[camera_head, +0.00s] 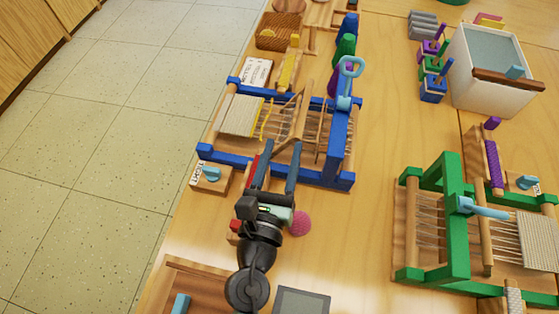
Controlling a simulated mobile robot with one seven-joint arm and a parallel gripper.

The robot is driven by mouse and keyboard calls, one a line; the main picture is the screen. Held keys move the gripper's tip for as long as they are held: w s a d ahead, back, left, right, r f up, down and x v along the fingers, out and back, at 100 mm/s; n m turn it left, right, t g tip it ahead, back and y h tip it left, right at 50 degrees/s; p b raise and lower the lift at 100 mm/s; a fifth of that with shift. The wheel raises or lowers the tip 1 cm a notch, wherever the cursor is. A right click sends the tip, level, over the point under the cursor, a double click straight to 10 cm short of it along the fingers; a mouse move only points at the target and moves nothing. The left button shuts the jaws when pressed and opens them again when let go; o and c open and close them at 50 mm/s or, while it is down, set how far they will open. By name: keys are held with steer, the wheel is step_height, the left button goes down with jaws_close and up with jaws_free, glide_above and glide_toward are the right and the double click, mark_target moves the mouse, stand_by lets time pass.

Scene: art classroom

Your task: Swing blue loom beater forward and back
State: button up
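The blue loom (339,135) stands on the table, with a light-blue lever (349,78) rising from its right upright. It holds a partly woven cloth (241,115) on the left and white warp threads. A slim wooden frame that looks like the beater (288,115) stands tilted across the threads, right of the cloth. My gripper (281,148) reaches in from the front over the loom's near side. Its two dark fingers are apart, with light wood of the loom visible between the tips. I cannot tell whether either finger touches the beater.
A pink yarn ball (299,223) sits just right of my gripper. A wooden block with a blue knob (210,178) stands at the loom's near left corner. A green loom (455,215) is on the right. Bare table (365,220) lies between the looms.

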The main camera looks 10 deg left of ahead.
steer(key=shift+s, duration=0.95)
